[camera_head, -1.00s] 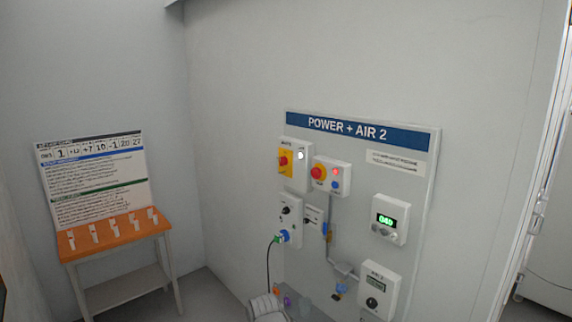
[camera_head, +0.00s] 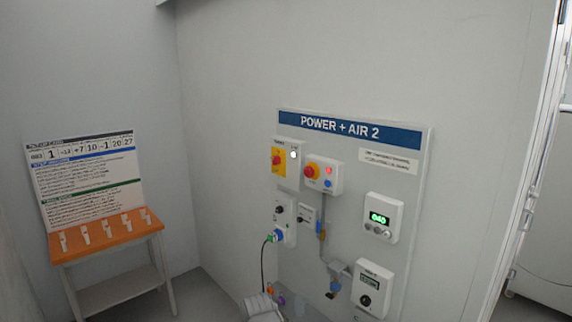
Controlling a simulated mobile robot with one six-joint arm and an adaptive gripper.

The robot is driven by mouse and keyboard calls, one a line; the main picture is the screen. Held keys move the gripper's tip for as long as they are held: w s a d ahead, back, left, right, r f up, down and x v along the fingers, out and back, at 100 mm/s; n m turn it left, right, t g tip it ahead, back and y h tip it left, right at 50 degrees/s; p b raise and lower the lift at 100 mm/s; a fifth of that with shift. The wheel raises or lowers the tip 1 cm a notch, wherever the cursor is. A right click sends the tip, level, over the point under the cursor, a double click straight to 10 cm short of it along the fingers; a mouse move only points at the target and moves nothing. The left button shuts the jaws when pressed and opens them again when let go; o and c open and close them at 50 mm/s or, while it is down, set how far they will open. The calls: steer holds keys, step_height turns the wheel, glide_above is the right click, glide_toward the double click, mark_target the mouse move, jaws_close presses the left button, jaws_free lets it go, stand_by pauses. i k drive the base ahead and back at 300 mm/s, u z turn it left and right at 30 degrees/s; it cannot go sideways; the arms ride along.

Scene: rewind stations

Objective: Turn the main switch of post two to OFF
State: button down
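The POWER + AIR 2 panel (camera_head: 400,190) is on the wall at right of centre. Its main switch (camera_head: 277,160) is a red knob on a yellow plate at the panel's upper left, with a lit white lamp (camera_head: 293,155) beside it. The knob's exact position is too small to read. A grey rounded part (camera_head: 263,306) at the bottom edge, below the panel, looks like part of my arm. My gripper's fingers do not show, and nothing is seen touching the switch.
Below are a socket box with a blue plug (camera_head: 278,235), a green display (camera_head: 379,218) and an air unit (camera_head: 372,290). An orange-topped table (camera_head: 105,240) with a sign board (camera_head: 85,175) stands at left.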

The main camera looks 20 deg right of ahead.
mark_target(276, 160)
steer(key=z, duration=0.35)
steer(key=i, duration=1.3)
steer(key=u, duration=0.35)
